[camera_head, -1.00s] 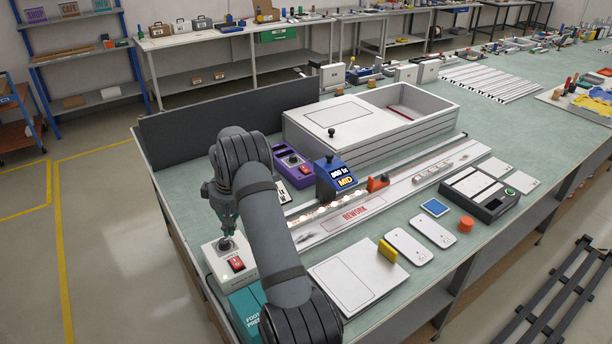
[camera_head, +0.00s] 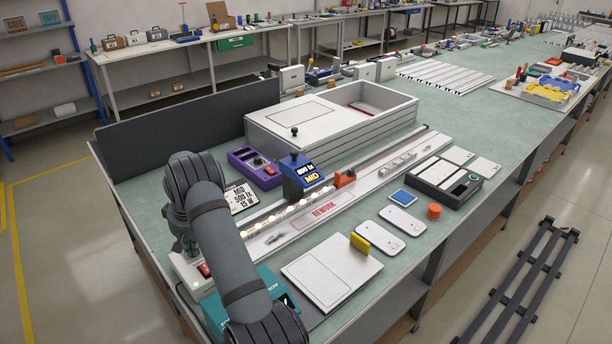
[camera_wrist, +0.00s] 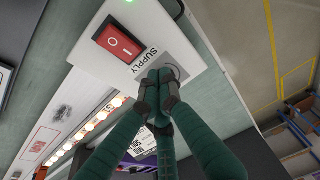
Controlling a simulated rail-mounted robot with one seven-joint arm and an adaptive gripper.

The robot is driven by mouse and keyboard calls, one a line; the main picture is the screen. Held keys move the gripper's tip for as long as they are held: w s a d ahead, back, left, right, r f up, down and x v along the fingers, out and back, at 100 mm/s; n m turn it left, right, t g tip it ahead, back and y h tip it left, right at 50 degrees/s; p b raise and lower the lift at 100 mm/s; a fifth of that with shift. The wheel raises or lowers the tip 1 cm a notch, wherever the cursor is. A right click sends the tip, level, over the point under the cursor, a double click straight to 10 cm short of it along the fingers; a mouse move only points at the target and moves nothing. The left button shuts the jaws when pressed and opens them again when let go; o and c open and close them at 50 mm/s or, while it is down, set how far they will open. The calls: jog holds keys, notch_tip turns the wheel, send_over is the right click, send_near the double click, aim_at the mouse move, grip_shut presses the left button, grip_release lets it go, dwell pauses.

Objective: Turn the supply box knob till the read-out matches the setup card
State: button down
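The white supply box (camera_head: 191,276) stands at the table's near left corner, mostly behind my arm. In the wrist view the supply box (camera_wrist: 85,35) shows a red rocker switch (camera_wrist: 117,43), the word SUPPLY and a grey dial plate. My gripper (camera_wrist: 160,80) has its dark fingertips closed together over that plate; the knob between them is hidden. The blue read-out unit (camera_head: 293,182) shows what looks like 500 lx above MID, the first digit being unclear. The white setup card (camera_head: 241,197) reads MID, 500 lx, 15 W.
A lit light strip (camera_head: 290,213) runs along the REWORK rail (camera_head: 325,209). A teal box (camera_head: 262,290) is close to my arm. A large white bin (camera_head: 330,130) stands behind.

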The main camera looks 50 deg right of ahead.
jog(key=shift+a+f, duration=0.2)
jog(key=shift+f, duration=0.3)
jog(key=shift+s, duration=0.1)
jog(key=shift+s+d+f+b, duration=0.1)
jog(key=shift+d+b, duration=0.3)
jog(key=shift+b, duration=0.2)
jog(key=shift+s+d+b, duration=0.15)
jog(key=shift+d+b, duration=0.4)
jog(key=shift+w+d+f+b, duration=0.1)
jog(key=shift+w+d+b, duration=0.2)
jog(key=shift+d, duration=0.25)
jog(key=shift+r, duration=0.2)
jog(key=shift+s+f, duration=0.1)
dwell(0.3)
